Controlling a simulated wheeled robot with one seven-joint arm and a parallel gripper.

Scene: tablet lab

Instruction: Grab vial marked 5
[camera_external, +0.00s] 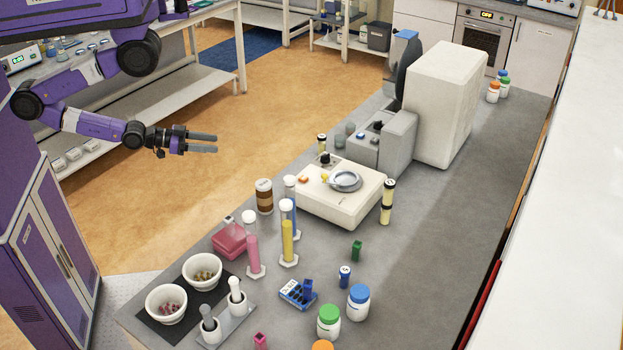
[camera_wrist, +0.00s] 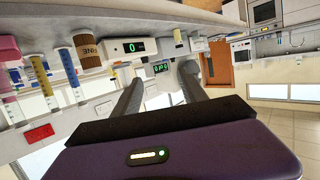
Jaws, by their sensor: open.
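My gripper (camera_external: 215,143) is open and empty, held over the floor left of the grey bench, well apart from the vials. Its two fingers also show in the wrist view (camera_wrist: 162,73). Two cream vials with dark bands, one (camera_external: 388,188) behind the other (camera_external: 385,214), stand at the right side of the white balance. Another cream vial (camera_external: 321,142) stands behind the balance. A small blue vial (camera_external: 344,277) with a pale marked top stands in front of the balance. The marks are too small to read, so I cannot tell which vial is marked 5.
The balance (camera_external: 325,205), tall cylinders (camera_external: 288,240) and a brown jar (camera_external: 264,196) stand on the bench's near-left part.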

